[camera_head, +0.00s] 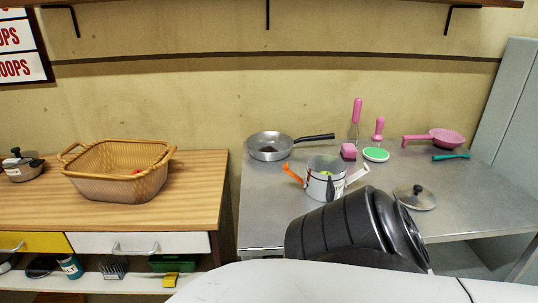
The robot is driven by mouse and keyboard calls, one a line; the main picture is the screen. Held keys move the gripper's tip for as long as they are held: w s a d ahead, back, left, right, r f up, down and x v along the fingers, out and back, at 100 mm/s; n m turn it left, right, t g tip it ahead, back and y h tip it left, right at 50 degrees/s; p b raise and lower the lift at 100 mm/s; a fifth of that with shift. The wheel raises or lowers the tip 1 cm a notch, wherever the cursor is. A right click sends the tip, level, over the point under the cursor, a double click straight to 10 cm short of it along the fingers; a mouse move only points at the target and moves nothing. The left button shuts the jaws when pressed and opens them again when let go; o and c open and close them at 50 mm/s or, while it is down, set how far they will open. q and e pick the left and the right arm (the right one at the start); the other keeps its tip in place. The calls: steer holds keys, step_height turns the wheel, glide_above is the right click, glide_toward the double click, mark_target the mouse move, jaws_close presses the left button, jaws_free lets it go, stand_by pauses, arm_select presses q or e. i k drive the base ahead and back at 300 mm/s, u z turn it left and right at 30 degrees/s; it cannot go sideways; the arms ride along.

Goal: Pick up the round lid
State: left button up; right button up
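The round lid (427,201) lies on the grey metal counter at the right, knob up. It is a shallow metallic disc with a dark knob. A dark ribbed part of my arm rises in front of the counter, just left of and nearer than the lid. It covers part of the counter and comes close to the lid's left edge in the picture. I cannot make out either gripper's fingers. Nothing is seen holding the lid.
A metal pot (318,187) with an orange part stands left of the lid. Behind are a frying pan (268,151), pink utensils, a green-topped brush (376,154) and a pink pan (447,138). A wicker basket (112,185) sits on the wooden cabinet. A grey panel (508,110) bounds the right.

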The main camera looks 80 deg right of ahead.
mark_target(416, 197)
steer(key=u, duration=0.3)
steer(key=k, duration=1.55)
steer(key=z, duration=0.9)
